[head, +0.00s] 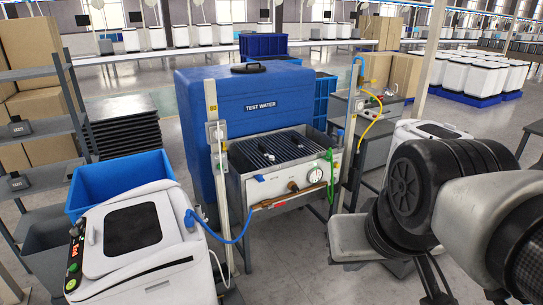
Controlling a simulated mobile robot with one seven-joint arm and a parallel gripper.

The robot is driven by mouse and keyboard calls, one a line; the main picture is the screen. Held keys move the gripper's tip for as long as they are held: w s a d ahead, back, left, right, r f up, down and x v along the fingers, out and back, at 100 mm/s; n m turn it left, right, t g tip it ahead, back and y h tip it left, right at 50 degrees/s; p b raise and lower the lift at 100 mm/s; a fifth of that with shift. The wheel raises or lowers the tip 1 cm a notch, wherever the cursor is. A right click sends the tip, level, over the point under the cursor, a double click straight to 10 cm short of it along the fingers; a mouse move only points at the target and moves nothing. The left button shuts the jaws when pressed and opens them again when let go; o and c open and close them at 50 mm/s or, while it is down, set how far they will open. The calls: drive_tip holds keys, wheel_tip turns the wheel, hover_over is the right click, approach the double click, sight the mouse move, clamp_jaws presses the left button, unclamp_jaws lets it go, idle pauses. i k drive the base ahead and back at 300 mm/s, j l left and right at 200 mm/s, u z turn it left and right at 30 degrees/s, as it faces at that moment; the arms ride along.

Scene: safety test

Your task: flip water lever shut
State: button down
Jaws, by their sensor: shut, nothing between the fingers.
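A blue tank (205,110) labelled "TEST WATER" stands behind a metal test station (235,185) in the middle of the head view. The station's front panel (275,186) has a small blue part (260,178) at its left, a round dial (293,186) and a round gauge (315,175). The small blue part may be the water lever, but it is too small to tell its position. A brown bar (290,197) runs along the panel's lower edge. My arm fills the right side of the view. My gripper is not in view.
A white machine (180,235) with a dark lid stands at the front left, with a blue hose (225,241) running toward the station. A blue bin (120,180) and grey shelves (35,75) are at the left. Grey floor (290,260) is open in front of the station.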

sight(277, 205)
drive_tip(key=i+l, duration=0.1)
drive_tip(key=l, duration=0.25)
drive_tip(key=i+l+u, duration=0.1)
drive_tip(key=l, duration=0.3)
drive_tip(key=i+l, duration=0.15)
drive_tip(key=l, duration=0.25)
drive_tip(key=i+l, duration=0.2)
drive_tip(key=l, duration=0.15)
drive_tip(key=i+l+u, duration=0.1)
drive_tip(key=l, duration=0.25)
drive_tip(key=i+l, duration=0.3)
drive_tip(key=i+l+u, duration=0.1)
drive_tip(key=i, duration=0.4)
drive_tip(key=i+l, duration=0.1)
drive_tip(key=i, duration=0.45)
drive_tip(key=i+l+u, duration=0.15)
drive_tip(key=i, duration=0.35)
